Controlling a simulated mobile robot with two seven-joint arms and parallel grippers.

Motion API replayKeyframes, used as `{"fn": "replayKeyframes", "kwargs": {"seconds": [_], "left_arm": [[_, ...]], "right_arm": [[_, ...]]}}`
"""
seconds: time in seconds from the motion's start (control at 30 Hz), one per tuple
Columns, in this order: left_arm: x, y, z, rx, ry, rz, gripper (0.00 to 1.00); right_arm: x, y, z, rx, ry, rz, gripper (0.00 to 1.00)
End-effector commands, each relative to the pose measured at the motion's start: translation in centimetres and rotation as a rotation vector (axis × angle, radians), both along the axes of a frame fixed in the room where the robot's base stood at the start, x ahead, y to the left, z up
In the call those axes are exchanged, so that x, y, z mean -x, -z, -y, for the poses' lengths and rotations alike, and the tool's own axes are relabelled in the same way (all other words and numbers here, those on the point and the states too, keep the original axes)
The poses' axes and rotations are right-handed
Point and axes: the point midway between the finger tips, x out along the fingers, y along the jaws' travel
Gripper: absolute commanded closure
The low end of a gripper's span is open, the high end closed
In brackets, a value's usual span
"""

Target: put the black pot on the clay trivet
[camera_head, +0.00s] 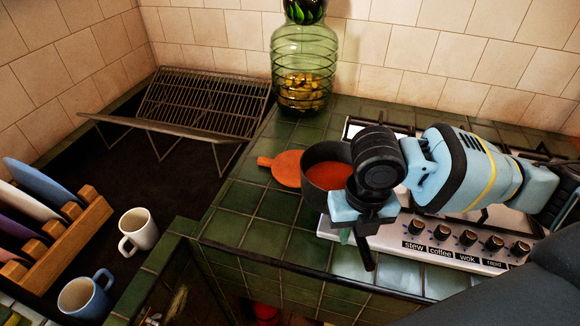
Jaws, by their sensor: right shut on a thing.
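The black pot (322,152) holds something orange-red and stands right of centre, close to my right gripper. The orange clay trivet (284,168) lies on the green tiles, its short handle pointing left. The pot hides the trivet's right part; I cannot tell whether the pot rests on it or is held above. My right gripper (357,230) is shut on the pot's handle, whose dark end shows below the fingers. My wrist hides part of the pot's right side. My left gripper is not in view.
A stove (414,253) with labelled knobs lies under my right arm. A green glass jar (302,50) stands behind. A wire rack (205,100), a white mug (138,231), a blue mug (85,298) and a wooden plate rack (75,238) are left. Green tiles before the trivet are clear.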

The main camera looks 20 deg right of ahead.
Motion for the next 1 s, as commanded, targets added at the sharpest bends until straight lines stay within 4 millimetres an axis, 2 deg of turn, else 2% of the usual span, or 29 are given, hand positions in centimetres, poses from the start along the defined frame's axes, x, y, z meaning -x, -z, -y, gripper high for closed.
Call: {"fn": "replayKeyframes", "kwargs": {"seconds": [0.3,0.43,1.0], "left_arm": [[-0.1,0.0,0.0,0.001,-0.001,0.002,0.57],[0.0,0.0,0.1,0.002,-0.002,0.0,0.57],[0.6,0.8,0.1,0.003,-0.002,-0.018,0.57]], "right_arm": [[-0.1,-0.2,0.1,-0.001,-0.014,0.008,1.0],[-1.1,-0.1,-0.2,-0.001,-0.012,0.008,1.0],[-10.9,0.8,-2.6,-0.002,-0.011,0.009,1.0]]}}
